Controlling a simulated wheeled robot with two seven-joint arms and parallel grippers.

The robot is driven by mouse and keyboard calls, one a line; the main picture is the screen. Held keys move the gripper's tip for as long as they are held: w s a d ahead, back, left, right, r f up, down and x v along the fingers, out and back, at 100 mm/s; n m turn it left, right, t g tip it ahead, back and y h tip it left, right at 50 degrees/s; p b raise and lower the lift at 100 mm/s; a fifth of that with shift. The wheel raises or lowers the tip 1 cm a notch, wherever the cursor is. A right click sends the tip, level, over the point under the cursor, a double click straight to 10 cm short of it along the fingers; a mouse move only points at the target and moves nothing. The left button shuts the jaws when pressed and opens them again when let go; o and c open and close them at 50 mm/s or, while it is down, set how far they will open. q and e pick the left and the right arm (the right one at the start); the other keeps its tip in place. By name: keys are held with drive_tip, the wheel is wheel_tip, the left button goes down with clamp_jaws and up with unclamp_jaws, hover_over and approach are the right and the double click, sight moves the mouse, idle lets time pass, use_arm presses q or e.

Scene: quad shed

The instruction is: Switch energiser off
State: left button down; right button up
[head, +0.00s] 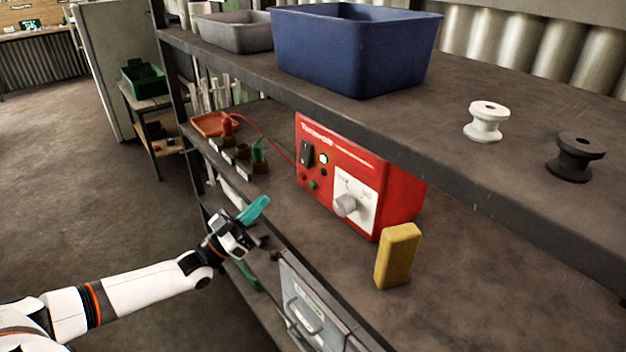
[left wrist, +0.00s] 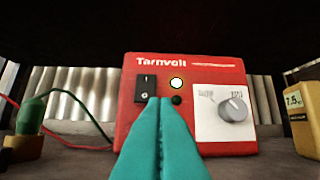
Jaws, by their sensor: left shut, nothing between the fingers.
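The red energiser (head: 385,187) stands on the lower shelf, beneath the upper shelf. It also shows in the left wrist view (left wrist: 222,75), face on, with the name Tarnvolt at its top. Its black rocker switch (left wrist: 145,88) is on the left of its face, and shows in the head view too (head: 306,154). A pale round light (left wrist: 176,83) is beside the switch, with a dark green spot below it. My left gripper (head: 262,203) is shut and empty, with teal fingers, in front of the energiser and apart from it in the head view. My right gripper is not in view.
A white panel with a knob (left wrist: 235,108) is right of the switch. A yellow block (head: 397,255) stands right of the energiser. Red and green clips (head: 259,153) with leads are at its left. The upper shelf (head: 400,125) overhangs, bearing a blue bin (head: 350,50) and two spools.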

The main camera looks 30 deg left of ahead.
use_arm(q)
drive_tip(key=a, duration=0.2)
drive_tip(key=shift+s+a+f+t+y, duration=0.25)
drive_tip(key=shift+s+a+t+y, duration=0.05)
drive_tip(key=shift+s+a+t, duration=0.1)
drive_tip(key=shift+w, duration=0.1)
drive_tip(key=b, duration=0.2)
approach(304, 156)
wheel_tip(304, 156, up, 4)
drive_tip(key=w, duration=0.1)
drive_tip(key=shift+w+d+f+b, duration=0.25)
drive_tip(key=shift+w+d+b, duration=0.1)
drive_tip(key=shift+w+b, duration=0.25)
drive_tip(key=shift+w+d+f+b, duration=0.25)
drive_tip(key=shift+w+d+b, duration=0.1)
drive_tip(key=shift+w+b, duration=0.2)
drive_tip(key=shift+w+d+b, duration=0.2)
drive_tip(key=shift+w+b, duration=0.15)
drive_tip(key=shift+w, duration=0.25)
